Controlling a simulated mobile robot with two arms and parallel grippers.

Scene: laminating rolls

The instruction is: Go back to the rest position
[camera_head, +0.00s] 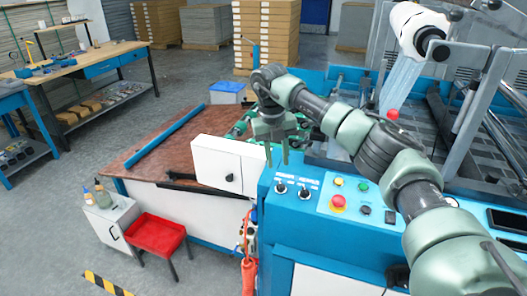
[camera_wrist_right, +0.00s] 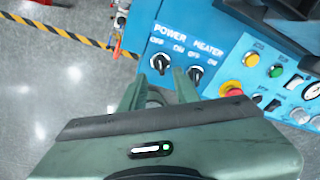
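My right arm reaches in from the right in the head view. My right gripper (camera_head: 277,160) hangs with its fingers down above the near left corner of the blue machine's control panel (camera_head: 320,235). In the right wrist view the fingers of the gripper (camera_wrist_right: 158,92) are apart with nothing between them. Beyond them are the black POWER knob (camera_wrist_right: 160,63) and the HEATER knob (camera_wrist_right: 196,72), and the fingers look clear of both. My left gripper is not in view.
A red stop button (camera_head: 338,201) sits right of the knobs. A white box (camera_head: 215,160) stands at the left, by a brown-topped table (camera_head: 150,150). A roll (camera_head: 415,28) is mounted at upper right. A red stool (camera_head: 158,234) and open floor lie lower left.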

